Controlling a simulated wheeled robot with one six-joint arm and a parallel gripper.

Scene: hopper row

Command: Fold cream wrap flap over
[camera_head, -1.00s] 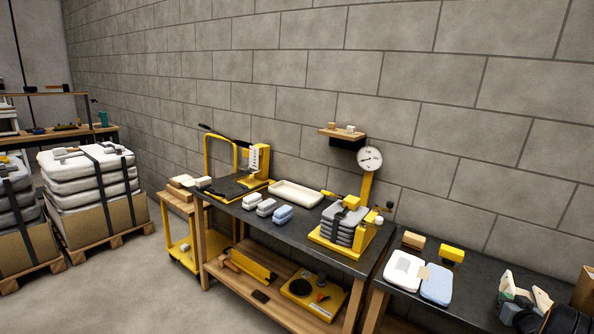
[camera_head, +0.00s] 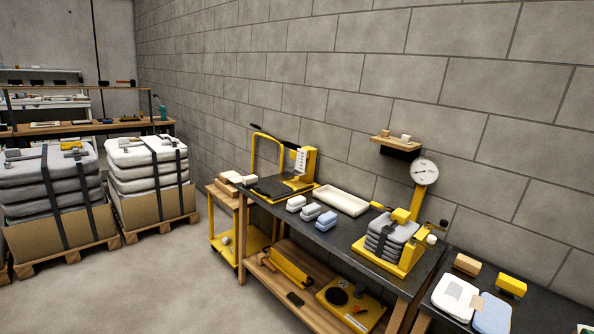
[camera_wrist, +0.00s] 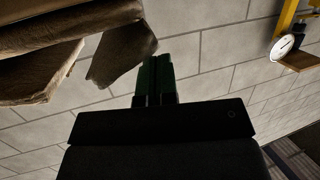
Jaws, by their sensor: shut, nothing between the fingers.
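A cream, padded wrap (camera_head: 455,297) lies on the right-hand dark bench at the lower right of the head view. A light blue wrap (camera_head: 492,313) lies against its right side, and a small tan patch shows where they meet. I cannot make out how the cream wrap's flap lies. In the wrist view my gripper (camera_wrist: 157,60) has its dark green fingers together, with nothing between them. It is in front of the block wall, and neither wrap can be made out there. My gripper is not visible in the head view.
A yellow block (camera_head: 511,286) and a tan block (camera_head: 467,264) stand behind the wraps. The left bench holds a cream tray (camera_head: 342,200) and a yellow stand with a strapped grey stack (camera_head: 390,240). Brown shapes (camera_wrist: 120,60) hang close by my fingers.

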